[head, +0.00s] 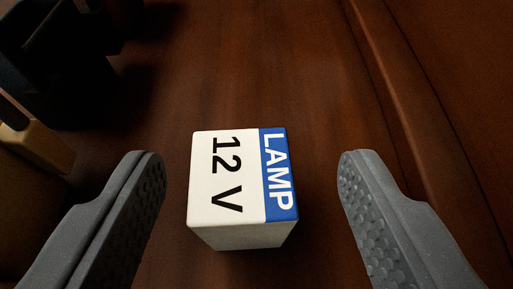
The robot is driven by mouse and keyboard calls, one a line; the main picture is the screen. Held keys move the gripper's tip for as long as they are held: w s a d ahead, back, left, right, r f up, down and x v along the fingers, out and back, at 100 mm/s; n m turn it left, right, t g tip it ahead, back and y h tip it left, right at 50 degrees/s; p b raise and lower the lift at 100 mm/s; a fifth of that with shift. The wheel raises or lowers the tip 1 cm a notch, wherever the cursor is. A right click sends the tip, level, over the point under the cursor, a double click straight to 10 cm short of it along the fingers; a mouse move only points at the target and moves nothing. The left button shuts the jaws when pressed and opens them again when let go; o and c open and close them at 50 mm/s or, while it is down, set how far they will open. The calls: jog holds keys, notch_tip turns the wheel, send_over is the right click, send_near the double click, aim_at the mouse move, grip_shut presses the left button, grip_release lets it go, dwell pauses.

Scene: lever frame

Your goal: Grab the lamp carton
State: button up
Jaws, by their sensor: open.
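The lamp carton (227,205) is a small white box with a blue band reading "LAMP" and black "12 V" lettering on its top face. It sits on the dark brown wooden surface, near the middle of the head view. My gripper (251,168) is open, with one grey finger to the left of the carton and one to the right. There is a gap between the carton and each finger, wider on the right. Nothing is held.
A black object (60,60) stands at the upper left, and a tan wooden piece (38,142) is at the left edge. A raised brown wooden edge (400,90) runs along the right. The wood (235,70) beyond the carton is clear.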

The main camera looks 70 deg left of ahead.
aim_at(253, 178)
jog(key=x, duration=0.4)
jog(key=shift+b, duration=0.3)
jog(key=c, duration=1.1)
jog(key=shift+a+r, duration=0.1)
jog(key=shift+r, duration=0.05)
